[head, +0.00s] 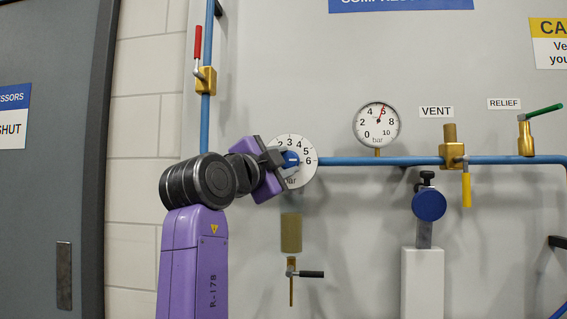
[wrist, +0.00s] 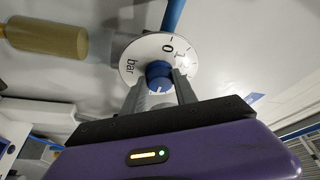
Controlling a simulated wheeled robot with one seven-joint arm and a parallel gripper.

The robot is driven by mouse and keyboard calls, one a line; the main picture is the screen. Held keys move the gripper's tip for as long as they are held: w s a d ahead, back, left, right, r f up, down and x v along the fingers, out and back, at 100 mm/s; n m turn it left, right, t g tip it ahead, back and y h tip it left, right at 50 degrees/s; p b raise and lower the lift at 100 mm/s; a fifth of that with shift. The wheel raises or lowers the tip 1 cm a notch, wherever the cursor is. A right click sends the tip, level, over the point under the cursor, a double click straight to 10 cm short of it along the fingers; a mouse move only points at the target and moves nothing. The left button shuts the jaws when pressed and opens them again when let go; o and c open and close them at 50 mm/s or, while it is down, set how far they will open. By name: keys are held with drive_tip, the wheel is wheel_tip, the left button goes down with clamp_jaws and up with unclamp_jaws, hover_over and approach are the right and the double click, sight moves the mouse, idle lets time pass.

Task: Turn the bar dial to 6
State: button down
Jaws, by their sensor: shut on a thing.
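The bar dial (head: 306,171) is a round white plate on the blue pipe, with numbers up to 6 around its upper right and "bar" at the bottom. Its blue knob (wrist: 159,72) sits in the middle. My gripper (head: 286,158) reaches it from the left and is shut on the knob, with one finger on each side in the wrist view (wrist: 161,88). A small white mark shows on the knob's near side in the wrist view. My gripper hides the dial's left part in the head view, and I cannot tell exactly which number the mark meets.
A round pressure gauge (head: 377,124) with a red mark near 5 stands to the right. Beyond it are the yellow-handled vent valve (head: 466,188) and green-handled relief valve (head: 541,111). A brass cylinder (head: 291,232) and black-handled valve (head: 308,274) are below the dial.

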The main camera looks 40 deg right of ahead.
drive_tip(key=shift+d, duration=0.15)
drive_tip(key=c, duration=1)
unclamp_jaws()
drive_tip(key=shift+d, duration=0.1)
drive_tip(key=shift+o, duration=0.2)
drive_tip(key=v, duration=0.8)
drive_tip(key=shift+b, duration=0.35)
